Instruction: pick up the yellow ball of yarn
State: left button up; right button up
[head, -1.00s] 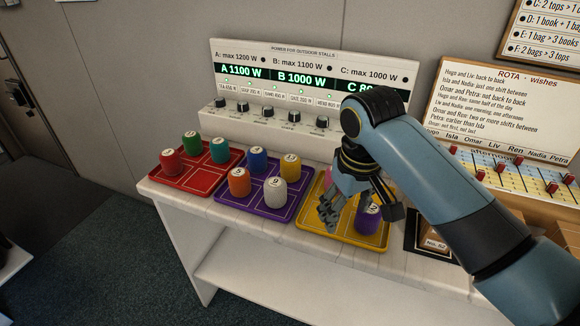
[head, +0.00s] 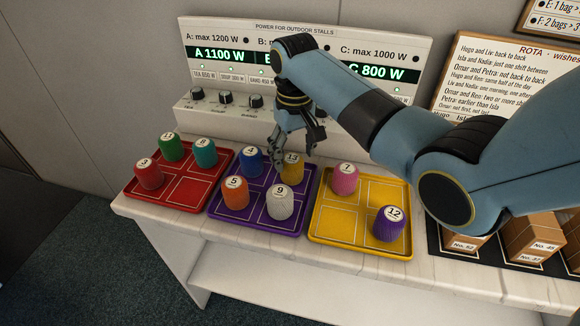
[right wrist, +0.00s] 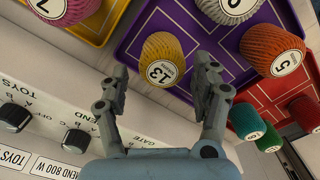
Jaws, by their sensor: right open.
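The yellow ball of yarn (head: 291,169), labelled 13, stands upright in the back right part of the purple tray (head: 262,225). In the right wrist view the yellow ball of yarn (right wrist: 163,58) lies just beyond and between the fingertips. My right gripper (head: 295,162) is over the back of the purple tray, close to the yellow ball, open and empty; its two fingers show apart in the right wrist view (right wrist: 162,75). Whether a finger touches the yarn I cannot tell. My left gripper is not in view.
Beside the yellow ball stand a blue ball (head: 250,162), an orange ball (head: 236,193) and a white ball (head: 280,203). A red tray (head: 190,205) is to the left; a yellow tray (head: 335,225) with pink and purple balls is right. The power panel (head: 225,65) rises behind.

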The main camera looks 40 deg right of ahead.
aim_at(292, 170)
jog(key=shift+f, duration=0.4)
jog(key=f, duration=0.4)
jog(key=shift+w+a+f, duration=0.1)
jog(key=shift+w+f, duration=0.1)
jog(key=shift+f, duration=0.35)
jog(key=c, duration=0.9)
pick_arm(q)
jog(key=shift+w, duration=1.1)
pick_arm(e)
jog(key=shift+c, duration=0.2)
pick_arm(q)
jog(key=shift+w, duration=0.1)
pick_arm(e)
jog(key=shift+r, duration=0.15)
